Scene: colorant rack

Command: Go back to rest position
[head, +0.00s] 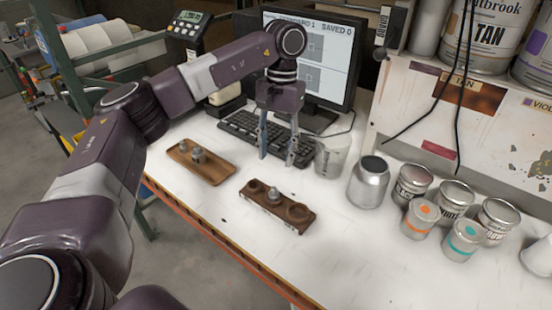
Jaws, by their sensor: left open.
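My left gripper (277,150) hangs from the purple arm that comes in from the left. It points down with its two fingers apart and nothing between them. It is above the white bench, in front of the black keyboard (246,128). A dark wooden block (262,205) with round recesses and a small metal weight (273,195) lies nearer to me, apart from the fingers. My right gripper does not show.
A lighter wooden tray (215,172) with small weights lies left. A monitor (312,60) stands behind the gripper. The front bench area is clear.

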